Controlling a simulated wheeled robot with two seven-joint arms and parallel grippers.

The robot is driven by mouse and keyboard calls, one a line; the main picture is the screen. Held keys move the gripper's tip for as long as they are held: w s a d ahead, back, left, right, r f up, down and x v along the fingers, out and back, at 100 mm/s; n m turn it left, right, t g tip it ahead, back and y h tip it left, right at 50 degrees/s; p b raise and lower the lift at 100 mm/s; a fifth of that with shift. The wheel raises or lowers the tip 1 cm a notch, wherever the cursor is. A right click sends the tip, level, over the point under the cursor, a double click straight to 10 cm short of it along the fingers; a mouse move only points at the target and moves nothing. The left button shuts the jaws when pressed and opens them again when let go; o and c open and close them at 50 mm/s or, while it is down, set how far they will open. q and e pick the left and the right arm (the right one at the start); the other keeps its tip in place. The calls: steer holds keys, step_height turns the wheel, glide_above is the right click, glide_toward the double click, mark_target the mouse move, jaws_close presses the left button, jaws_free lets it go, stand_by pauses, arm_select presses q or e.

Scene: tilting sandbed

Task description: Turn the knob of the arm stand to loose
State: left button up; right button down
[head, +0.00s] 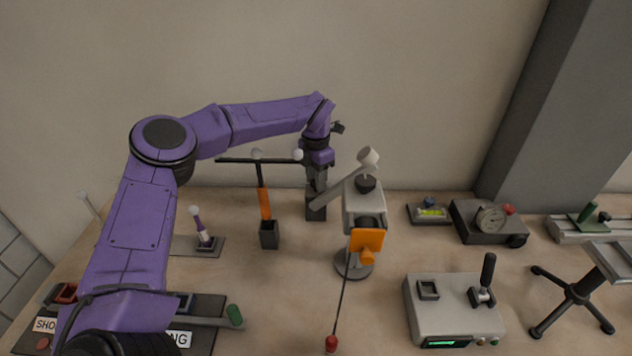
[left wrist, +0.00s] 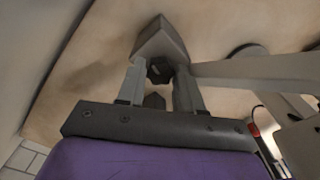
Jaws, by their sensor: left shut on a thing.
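A dark lobed knob (left wrist: 158,70) shows in the left wrist view between the fingers of my left gripper (left wrist: 160,86), which is shut on it. In the head view my left gripper (head: 317,190) reaches down at the dark grey block (head: 316,212), and the knob is hidden there. The block also shows in the left wrist view (left wrist: 160,40). A light grey arm (head: 338,191) runs from beside the gripper up to the right, past a grey stand with an orange part (head: 367,239). I cannot tell how the knob is set. My right gripper is out of view.
A dark post with an orange sleeve (head: 265,204) stands close left of my gripper. A grey box with a black lever (head: 445,310) stands at front right, a gauge box (head: 485,222) behind it. A labelled panel (head: 205,340) lies at front left.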

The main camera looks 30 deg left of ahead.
arm_select(q)
steer(key=shift+n+b, duration=0.3)
steer(key=shift+n, duration=0.3)
steer(key=o, duration=1)
steer(key=shift+o, duration=0.2)
